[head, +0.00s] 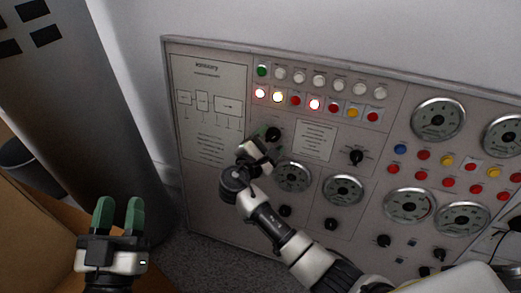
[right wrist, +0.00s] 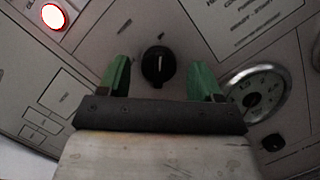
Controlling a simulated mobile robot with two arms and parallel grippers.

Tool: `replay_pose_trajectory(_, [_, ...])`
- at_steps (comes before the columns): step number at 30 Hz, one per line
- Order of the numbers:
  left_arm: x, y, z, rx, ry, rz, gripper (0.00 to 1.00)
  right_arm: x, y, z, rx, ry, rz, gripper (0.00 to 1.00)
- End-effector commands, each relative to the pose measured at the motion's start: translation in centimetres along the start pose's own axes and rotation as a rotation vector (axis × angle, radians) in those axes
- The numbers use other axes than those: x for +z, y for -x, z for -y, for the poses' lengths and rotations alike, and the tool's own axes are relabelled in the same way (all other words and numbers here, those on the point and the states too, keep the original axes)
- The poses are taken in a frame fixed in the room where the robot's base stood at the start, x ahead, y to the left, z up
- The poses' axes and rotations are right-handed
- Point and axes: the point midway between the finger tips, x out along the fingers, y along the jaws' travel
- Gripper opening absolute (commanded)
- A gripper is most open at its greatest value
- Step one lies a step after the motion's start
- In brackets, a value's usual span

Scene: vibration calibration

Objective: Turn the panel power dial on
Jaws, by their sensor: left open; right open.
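The control panel (head: 222,185) stands against the wall in the head view. A black dial (head: 273,134) with a white mark sits at its upper left part, beside a printed label. In the right wrist view the dial (right wrist: 157,66) shows between and beyond the two green fingers, its white mark pointing about straight up. My right gripper (head: 262,145) is open, close in front of this dial; the fingers do not visibly touch it. My left gripper (head: 118,212) is open and empty at the lower left, away from the panel.
Rows of lamps and buttons (head: 295,101) run above the dial, a few lit. Round gauges (head: 294,176) and other black knobs (head: 356,157) lie right and below. A grey column (head: 95,110) and a brown box (head: 25,225) stand at the left.

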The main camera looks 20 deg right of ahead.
Motion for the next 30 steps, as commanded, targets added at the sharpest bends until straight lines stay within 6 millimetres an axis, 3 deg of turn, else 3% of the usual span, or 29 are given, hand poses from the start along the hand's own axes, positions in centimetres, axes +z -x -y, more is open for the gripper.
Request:
replay_pose_trajectory(15, [5.3,2.0,1.0,-0.025,-0.012,0.473,0.43,0.0,9.0,-0.1,-0.002,-0.001,-0.002,0.65])
replay_pose_trajectory(20, [5.8,2.4,1.1,-0.028,-0.013,0.521,0.43,0.0,10.0,-0.1,0.0,-0.001,-0.001,0.65])
replay_pose_trajectory(30, [6.0,2.5,1.1,-0.029,-0.013,0.526,0.43,0.0,10.1,0.0,-0.001,-0.001,0.0,0.65])
